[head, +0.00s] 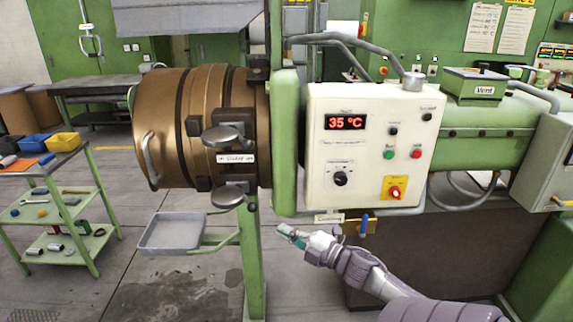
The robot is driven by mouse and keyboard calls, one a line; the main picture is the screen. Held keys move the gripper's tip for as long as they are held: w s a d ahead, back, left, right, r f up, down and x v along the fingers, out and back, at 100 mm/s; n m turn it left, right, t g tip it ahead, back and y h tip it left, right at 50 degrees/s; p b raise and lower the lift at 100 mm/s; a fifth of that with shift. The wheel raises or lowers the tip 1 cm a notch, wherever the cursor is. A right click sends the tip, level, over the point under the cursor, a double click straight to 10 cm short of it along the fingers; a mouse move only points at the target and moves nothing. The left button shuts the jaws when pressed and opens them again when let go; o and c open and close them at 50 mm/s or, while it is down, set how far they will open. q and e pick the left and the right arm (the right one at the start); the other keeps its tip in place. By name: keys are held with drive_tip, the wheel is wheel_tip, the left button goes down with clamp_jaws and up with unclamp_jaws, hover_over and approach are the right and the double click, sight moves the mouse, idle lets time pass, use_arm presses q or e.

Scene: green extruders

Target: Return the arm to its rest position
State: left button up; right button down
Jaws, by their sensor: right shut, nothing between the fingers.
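My right arm comes in from the lower right. My right gripper (291,235) is shut and empty. It is in front of the machine, below the white control box (371,150) and right of the green post (252,262). A small valve with a blue handle (365,224) is just to the right of and above the gripper; I cannot tell how far apart they are in depth. The control box display reads 35 °C. My left gripper is not in view.
The bronze barrel head (200,90) of the green extruder stands left of the box. A grey tray (172,233) sticks out below it. A green trolley (60,195) with bins and small parts is at the far left. The floor between trolley and tray is clear.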

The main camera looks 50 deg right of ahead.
idle(0.5)
drive_tip(key=s+a+f+m+g+h+b, duration=0.1)
drive_tip(key=s+f+m+g, duration=0.25)
drive_tip(key=f, duration=0.85)
drive_tip(key=s+a+f+m+g+h, duration=0.15)
drive_tip(key=s+f+m, duration=0.25)
drive_tip(key=f, duration=0.9)
drive_tip(key=s+a+f+m+g+h+b, duration=0.1)
drive_tip(key=s+f+m+g+h, duration=0.2)
drive_tip(key=f, duration=0.9)
drive_tip(key=s+a+f+m+g+y, duration=0.2)
drive_tip(key=s+a+f+g, duration=0.3)
drive_tip(key=s+a+f, duration=0.5)
drive_tip(key=s+a+f+m+g+y+b, duration=0.1)
drive_tip(key=s+a+f+g, duration=0.3)
drive_tip(key=s+a+f, duration=0.7)
drive_tip(key=s+a+m+y, duration=0.1)
drive_tip(key=s+a, duration=0.1)
drive_tip(key=s, duration=0.3)
drive_tip(key=shift+a+f+g, duration=0.2)
drive_tip(key=shift+f+g, duration=0.05)
drive_tip(key=shift+g, duration=0.15)
drive_tip(key=c, duration=1.9)
unclamp_jaws()
